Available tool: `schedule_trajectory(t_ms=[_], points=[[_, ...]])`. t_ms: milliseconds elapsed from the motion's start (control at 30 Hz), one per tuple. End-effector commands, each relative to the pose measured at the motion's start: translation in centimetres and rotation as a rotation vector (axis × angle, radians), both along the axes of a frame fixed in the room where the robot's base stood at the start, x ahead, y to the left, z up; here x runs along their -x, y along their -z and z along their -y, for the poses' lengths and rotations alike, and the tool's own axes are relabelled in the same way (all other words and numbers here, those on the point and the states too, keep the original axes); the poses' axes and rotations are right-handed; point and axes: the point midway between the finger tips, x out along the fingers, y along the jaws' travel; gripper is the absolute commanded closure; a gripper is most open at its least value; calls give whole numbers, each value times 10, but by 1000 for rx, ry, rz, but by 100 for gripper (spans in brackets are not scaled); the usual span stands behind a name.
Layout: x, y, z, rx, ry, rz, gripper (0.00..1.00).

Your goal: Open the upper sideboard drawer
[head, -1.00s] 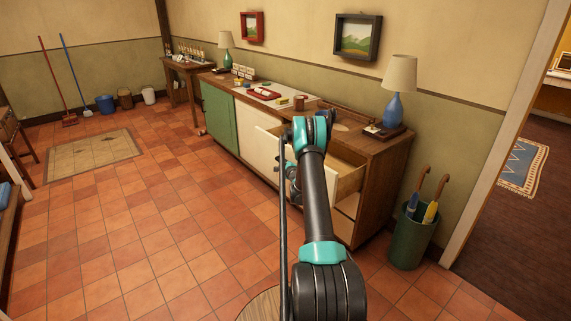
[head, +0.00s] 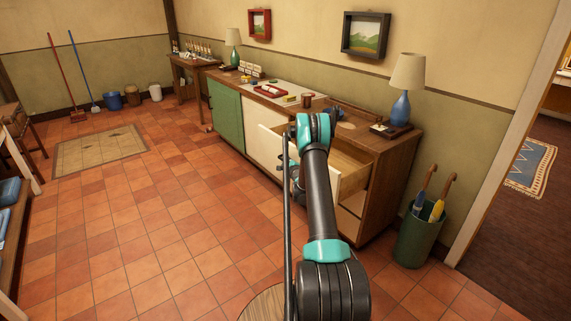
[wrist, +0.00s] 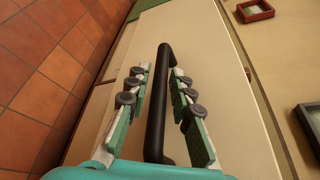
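The upper sideboard drawer (head: 353,184) has a cream front and stands pulled out of the brown sideboard (head: 398,165), with its wooden inside showing. In the wrist view its cream front (wrist: 205,60) carries a long black bar handle (wrist: 158,105).
A green door (head: 225,116) and a cream door (head: 264,143) are left of the drawer. A lamp (head: 401,105) and small items stand on top. A green umbrella bin (head: 417,240) stands at the right.

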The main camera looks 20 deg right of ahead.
Motion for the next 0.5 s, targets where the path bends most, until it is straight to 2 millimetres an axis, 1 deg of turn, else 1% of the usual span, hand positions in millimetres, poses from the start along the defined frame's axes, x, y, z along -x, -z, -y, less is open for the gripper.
schedule_trajectory(t_ms=[167,267,500], points=[[5,-1,0,0,0,0,78],[17,-4,1,0,1,0,78],[55,-12,1,0,0,0,78]])
